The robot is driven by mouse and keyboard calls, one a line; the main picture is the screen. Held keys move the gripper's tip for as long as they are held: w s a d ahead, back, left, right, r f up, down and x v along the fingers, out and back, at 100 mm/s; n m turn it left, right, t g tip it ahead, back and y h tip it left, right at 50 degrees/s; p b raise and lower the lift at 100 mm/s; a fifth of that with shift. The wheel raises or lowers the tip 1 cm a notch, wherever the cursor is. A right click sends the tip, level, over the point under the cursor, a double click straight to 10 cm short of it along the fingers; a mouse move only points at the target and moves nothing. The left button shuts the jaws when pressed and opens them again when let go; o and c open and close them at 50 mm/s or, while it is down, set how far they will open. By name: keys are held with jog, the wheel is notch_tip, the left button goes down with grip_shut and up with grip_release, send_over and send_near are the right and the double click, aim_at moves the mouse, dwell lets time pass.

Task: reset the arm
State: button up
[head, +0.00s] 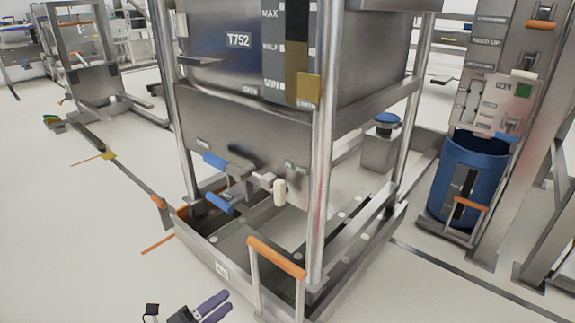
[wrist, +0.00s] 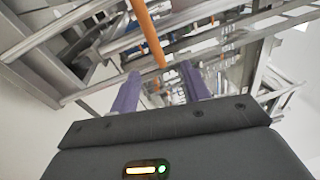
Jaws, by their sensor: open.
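My gripper (head: 214,306) shows at the bottom of the head view, with purple fingers apart and nothing between them. It is low, in front of the steel frame. In the wrist view my gripper (wrist: 160,95) points toward the steel frame, its two purple fingers spread to either side. An orange bar (wrist: 147,32) crosses the picture beyond the fingertips. I cannot tell how far it is from them. Most of my arm is out of the head view.
A steel tank labelled T752 (head: 205,45) stands in a frame over a tray (head: 205,245). An orange-topped handle (head: 276,257) rises at the tray's front, right of my gripper. A blue barrel (head: 470,175) stands at right.

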jog(key=d+r+m+g+y+p, duration=0.1)
jog(key=d+r+m+g+y, duration=0.2)
jog(key=d+m, duration=0.4)
jog(key=d+r+m+g, duration=0.3)
jog(key=d+m+g, duration=0.2)
jog(key=d+m, duration=0.15)
jog(key=d+r+m+g+y+p, duration=0.1)
jog(key=d+r+m+g+y, duration=0.1)
jog(key=d+r+m+g, duration=0.35)
jog(key=s+d+r+m+t+y, duration=0.3)
jog(key=s+d+r+m+y, duration=0.1)
jog(key=m, duration=0.8)
jog(key=s+d+r+m+t+y+p, duration=0.1)
jog(key=s+d+r+m+t+y, duration=0.2)
jog(key=s+d+m, duration=0.4)
jog(key=r+m+y, duration=0.1)
jog(key=r+m, duration=0.1)
jog(key=m, duration=0.3)
jog(key=shift+s+d+y+p, duration=0.15)
jog(key=shift+y+p, duration=0.15)
